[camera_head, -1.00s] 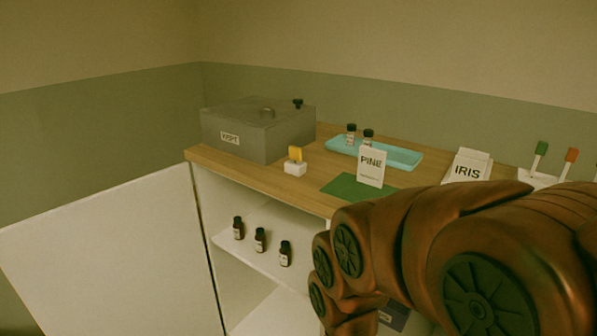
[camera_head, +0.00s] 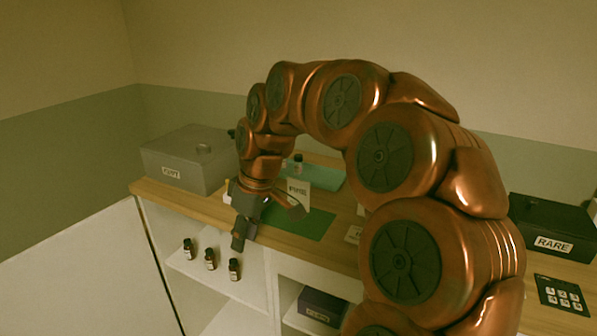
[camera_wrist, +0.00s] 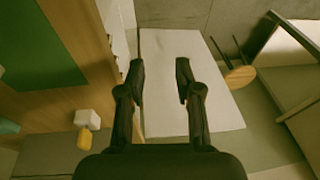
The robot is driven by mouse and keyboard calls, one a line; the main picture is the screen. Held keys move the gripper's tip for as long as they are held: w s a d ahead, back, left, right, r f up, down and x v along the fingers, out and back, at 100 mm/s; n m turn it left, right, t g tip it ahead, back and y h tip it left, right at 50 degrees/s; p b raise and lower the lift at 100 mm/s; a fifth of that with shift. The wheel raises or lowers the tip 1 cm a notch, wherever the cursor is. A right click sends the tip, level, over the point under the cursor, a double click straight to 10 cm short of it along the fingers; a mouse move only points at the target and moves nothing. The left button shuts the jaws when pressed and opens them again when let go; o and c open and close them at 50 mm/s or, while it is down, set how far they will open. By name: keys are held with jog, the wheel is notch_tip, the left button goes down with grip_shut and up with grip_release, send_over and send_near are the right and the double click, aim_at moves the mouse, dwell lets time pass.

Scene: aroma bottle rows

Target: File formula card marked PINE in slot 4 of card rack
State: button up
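The white card marked PINE (camera_head: 299,191) stands upright by the back edge of the green mat (camera_head: 295,222) on the wooden counter, behind my gripper and partly covered by it. My gripper (camera_head: 268,224) is above the counter's front edge, pointing down, with its fingers spread. In the wrist view my gripper (camera_wrist: 160,72) is open and empty, with a white panel (camera_wrist: 190,105) beyond it; the green mat (camera_wrist: 45,45) is at the left. The card is apart from the fingers. I cannot make out the card rack; my arm hides much of the counter.
A grey box (camera_head: 187,160) stands at the counter's left end. A teal tray (camera_head: 325,178) with a bottle is behind the card. Small dark bottles (camera_head: 210,259) stand on the shelf below.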

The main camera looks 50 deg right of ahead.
jog(key=w+d+r+t+p, duration=0.1)
jog(key=w+d+r+p, duration=0.15)
jog(key=d+r, duration=0.6)
jog(key=t+p, duration=0.1)
jog(key=p, duration=0.1)
send_near(298, 187)
notch_tip(298, 187, down, 2)
jog(key=w+a, duration=0.1)
jog(key=shift+f+h, duration=0.2)
jog(key=shift+h, duration=0.2)
jog(key=shift+p+x, duration=1.45)
jog(key=shift+x, duration=2.4)
jog(key=shift+d, duration=0.15)
grip_shut()
